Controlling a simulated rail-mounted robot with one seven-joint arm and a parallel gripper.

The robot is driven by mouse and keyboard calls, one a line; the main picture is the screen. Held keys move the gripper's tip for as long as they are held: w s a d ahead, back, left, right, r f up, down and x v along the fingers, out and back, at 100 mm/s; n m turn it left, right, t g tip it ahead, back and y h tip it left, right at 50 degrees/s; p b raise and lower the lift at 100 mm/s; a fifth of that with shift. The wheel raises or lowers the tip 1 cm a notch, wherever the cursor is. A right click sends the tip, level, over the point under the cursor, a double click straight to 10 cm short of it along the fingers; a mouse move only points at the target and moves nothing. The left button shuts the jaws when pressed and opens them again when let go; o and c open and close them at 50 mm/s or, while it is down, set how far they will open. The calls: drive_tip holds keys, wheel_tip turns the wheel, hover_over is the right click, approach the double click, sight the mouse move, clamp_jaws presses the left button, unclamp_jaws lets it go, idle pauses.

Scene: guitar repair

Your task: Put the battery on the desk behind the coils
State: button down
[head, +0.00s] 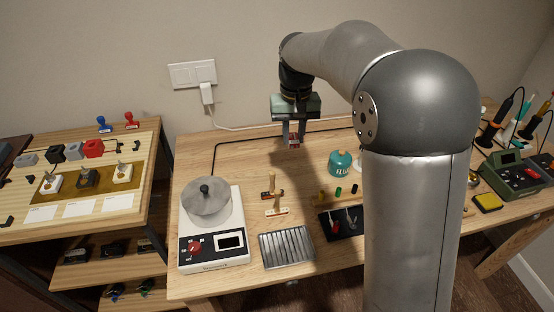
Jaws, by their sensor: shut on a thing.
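My gripper (293,145) points down above the back of the wooden desk (235,160), left of the teal flux jar. It is shut on a small red and grey thing, which looks like the battery (294,140); the fingers hide part of it. It appears to be held above the desk top, but the exact height is hard to tell. Small coloured upright pieces, which look like the coils (338,191), stand in a row near the desk's middle, yellow at left and green to the right. My gripper is farther back and to their left.
The teal flux jar (341,162) stands behind the coils. A hot plate with a grey pot (207,199), a ribbed metal tray (287,247) and a black tool mat (327,227) occupy the front. A black cable (255,140) runs along the back. My arm hides the desk's right-middle.

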drive_tip(key=s+a+f+n, duration=0.1)
drive_tip(key=s+a+f, duration=0.1)
drive_tip(key=a, duration=0.5)
drive_tip(key=s+a+f, duration=0.2)
drive_tip(key=a+f, duration=0.1)
drive_tip(key=a, duration=0.4)
drive_tip(key=w+d+f, duration=0.2)
drive_tip(key=w, duration=0.1)
drive_tip(key=w+d+f, duration=0.6)
drive_tip(key=w, duration=0.1)
drive_tip(key=shift+w+d+f, duration=0.1)
drive_tip(key=shift+f, duration=0.05)
drive_tip(key=shift+w+d+f, duration=0.25)
drive_tip(key=shift+f, duration=0.15)
drive_tip(key=shift+w+f, duration=0.15)
drive_tip(key=shift+f, duration=1.55)
drive_tip(key=shift+f, duration=0.15)
drive_tip(key=c, duration=1.2)
unclamp_jaws()
